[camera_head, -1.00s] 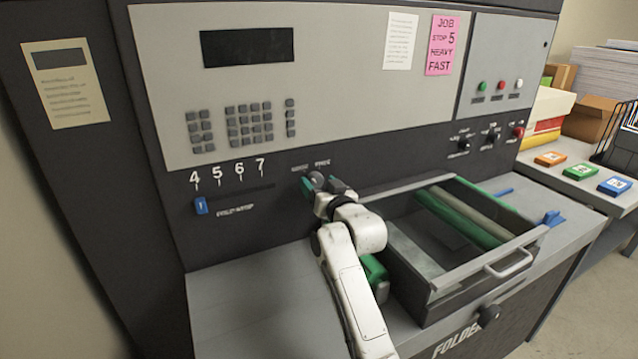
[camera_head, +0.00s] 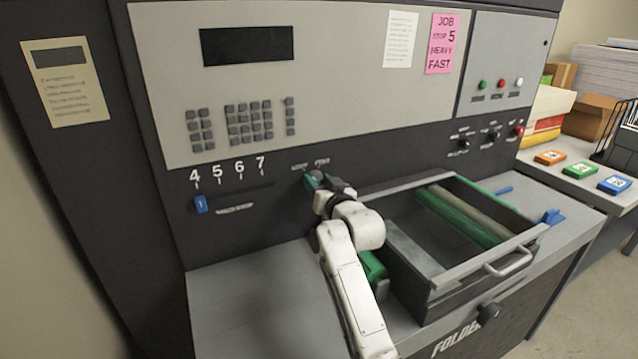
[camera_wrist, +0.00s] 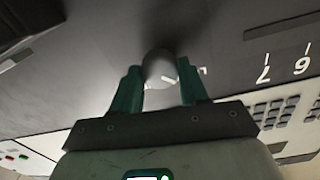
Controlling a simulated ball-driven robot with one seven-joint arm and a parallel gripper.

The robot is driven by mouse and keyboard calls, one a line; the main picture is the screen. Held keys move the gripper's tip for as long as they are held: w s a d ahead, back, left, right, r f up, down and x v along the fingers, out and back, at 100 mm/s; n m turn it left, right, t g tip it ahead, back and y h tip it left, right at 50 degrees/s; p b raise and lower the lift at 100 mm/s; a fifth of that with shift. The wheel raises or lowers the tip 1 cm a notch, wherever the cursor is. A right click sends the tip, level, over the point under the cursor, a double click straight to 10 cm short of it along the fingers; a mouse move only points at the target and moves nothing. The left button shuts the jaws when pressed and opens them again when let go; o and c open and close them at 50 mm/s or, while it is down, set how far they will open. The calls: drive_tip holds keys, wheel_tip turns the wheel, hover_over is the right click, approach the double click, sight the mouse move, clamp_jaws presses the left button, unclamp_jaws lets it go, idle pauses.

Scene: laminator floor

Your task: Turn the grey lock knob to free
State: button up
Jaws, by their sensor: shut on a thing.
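The grey lock knob (camera_wrist: 160,66) is on the dark machine front. In the wrist view it sits between the two green fingertips of my gripper (camera_wrist: 160,92), with a small white mark by its lower edge. In the head view my gripper (camera_head: 322,183) is at the panel left of the open drawer, shut on the knob and mostly hiding it. Two small labels (camera_head: 311,165) show just above it, too small to read surely. The knob's pointing direction cannot be told.
A blue slider (camera_head: 201,204) sits under the 4 on a scale of 4 to 7, left of my gripper. The open drawer (camera_head: 470,281) with green rollers stands close to the right of my arm. The grey ledge (camera_head: 255,300) at front left is clear.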

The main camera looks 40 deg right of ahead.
drive_tip(key=shift+m, duration=0.4)
drive_tip(key=m+p, duration=0.1)
drive_tip(key=m, duration=0.3)
drive_tip(key=shift+r, duration=0.1)
drive_tip(key=m+p, duration=0.1)
drive_tip(key=m, duration=0.3)
drive_tip(key=m+p, duration=0.3)
drive_tip(key=m, duration=0.2)
drive_tip(key=shift+d, duration=0.15)
drive_tip(key=shift+m+y+p, duration=0.4)
drive_tip(key=shift+m+p, duration=0.55)
drive_tip(key=shift+m, duration=0.85)
drive_tip(key=shift+f, duration=0.2)
drive_tip(key=o, duration=1.1)
drive_tip(key=shift+c, duration=0.2)
drive_tip(key=shift+s, duration=0.1)
